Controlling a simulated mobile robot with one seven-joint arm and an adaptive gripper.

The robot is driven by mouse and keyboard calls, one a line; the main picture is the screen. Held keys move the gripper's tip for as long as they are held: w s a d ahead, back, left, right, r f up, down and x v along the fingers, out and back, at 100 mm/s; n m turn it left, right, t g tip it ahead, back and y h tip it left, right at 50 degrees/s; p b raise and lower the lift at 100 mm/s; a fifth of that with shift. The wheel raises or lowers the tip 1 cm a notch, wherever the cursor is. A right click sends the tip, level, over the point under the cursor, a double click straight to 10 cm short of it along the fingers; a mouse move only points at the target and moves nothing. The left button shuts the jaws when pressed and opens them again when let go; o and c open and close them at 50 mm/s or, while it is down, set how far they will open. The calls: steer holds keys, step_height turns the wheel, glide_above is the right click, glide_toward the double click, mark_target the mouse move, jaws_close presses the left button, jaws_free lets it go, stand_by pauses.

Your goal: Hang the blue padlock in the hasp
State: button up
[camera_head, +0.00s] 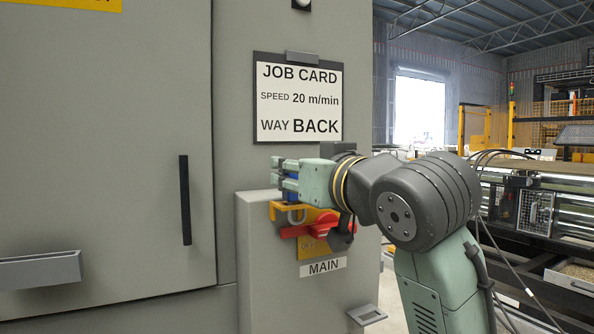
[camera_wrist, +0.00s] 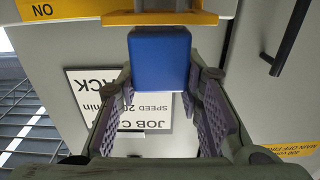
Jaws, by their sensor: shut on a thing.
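The blue padlock (camera_wrist: 160,60) is held between the fingers of my gripper (camera_wrist: 159,88). In the head view only a small part of the padlock's blue body (camera_head: 291,197) shows below the gripper (camera_head: 287,177). A grey shackle loop (camera_head: 297,215) shows below it, against the yellow hasp (camera_head: 278,211). In the wrist view the yellow hasp (camera_wrist: 205,18) crosses just beyond the padlock's body and seems close to it or touching. Whether the shackle passes through the hasp's hole, I cannot tell.
A red switch handle (camera_head: 311,230) sits right below the hasp on a grey box (camera_head: 262,285) marked MAIN. A job card (camera_head: 299,98) hangs above. A cabinet door with a black handle (camera_head: 185,200) is at left. Machinery (camera_head: 530,200) stands at right.

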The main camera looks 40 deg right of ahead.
steer(key=shift+f, duration=0.15)
steer(key=o, duration=1.3)
steer(key=shift+s, duration=0.1)
steer(key=v, duration=1.2)
